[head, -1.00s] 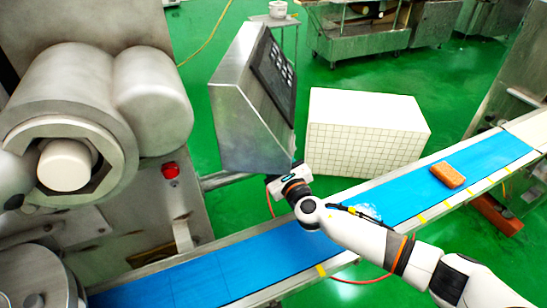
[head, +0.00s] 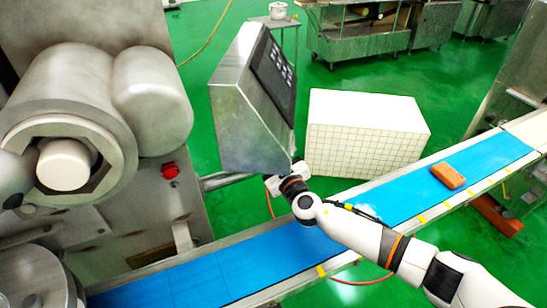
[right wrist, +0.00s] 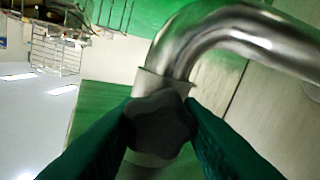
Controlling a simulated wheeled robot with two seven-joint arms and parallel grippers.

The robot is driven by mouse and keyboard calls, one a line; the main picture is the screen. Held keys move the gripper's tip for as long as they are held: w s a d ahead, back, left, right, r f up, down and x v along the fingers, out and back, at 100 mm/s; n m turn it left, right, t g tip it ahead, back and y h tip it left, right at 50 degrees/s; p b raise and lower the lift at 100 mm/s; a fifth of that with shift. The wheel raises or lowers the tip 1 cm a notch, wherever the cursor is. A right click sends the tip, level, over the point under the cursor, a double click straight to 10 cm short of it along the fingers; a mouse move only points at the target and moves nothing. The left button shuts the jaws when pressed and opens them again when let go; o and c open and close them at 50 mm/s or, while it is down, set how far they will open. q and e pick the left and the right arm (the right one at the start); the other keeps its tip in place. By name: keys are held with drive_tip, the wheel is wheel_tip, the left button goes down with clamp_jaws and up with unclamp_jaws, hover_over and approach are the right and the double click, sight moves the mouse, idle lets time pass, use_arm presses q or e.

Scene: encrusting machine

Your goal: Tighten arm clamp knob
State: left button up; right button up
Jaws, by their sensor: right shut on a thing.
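The black lobed arm clamp knob (right wrist: 160,128) sits on a collar of a bent metal tube (right wrist: 215,35) in the right wrist view. My right gripper (right wrist: 159,118) has one dark green finger on each side of the knob and is shut on it. In the head view my right gripper (head: 273,186) is at the lower right of the control panel (head: 250,100), by its support arm (head: 220,180). The knob and the fingertips cannot be made out there. My left gripper is not in view.
A blue conveyor (head: 240,272) runs under my right arm, with an orange-brown block (head: 448,176) on it. A white tiled box (head: 365,135) stands behind. The large metal machine (head: 150,215) with a red button (head: 170,171) fills the left.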

drive_tip(key=shift+f, duration=0.1)
drive_tip(key=m+b, duration=0.1)
drive_tip(key=m, duration=0.2)
drive_tip(key=shift+m, duration=0.4)
drive_tip(key=shift+d+m+b, duration=0.1)
drive_tip(key=shift+m+b, duration=0.3)
drive_tip(key=shift+m, duration=1)
drive_tip(key=o, duration=1)
drive_tip(key=v, duration=1.2)
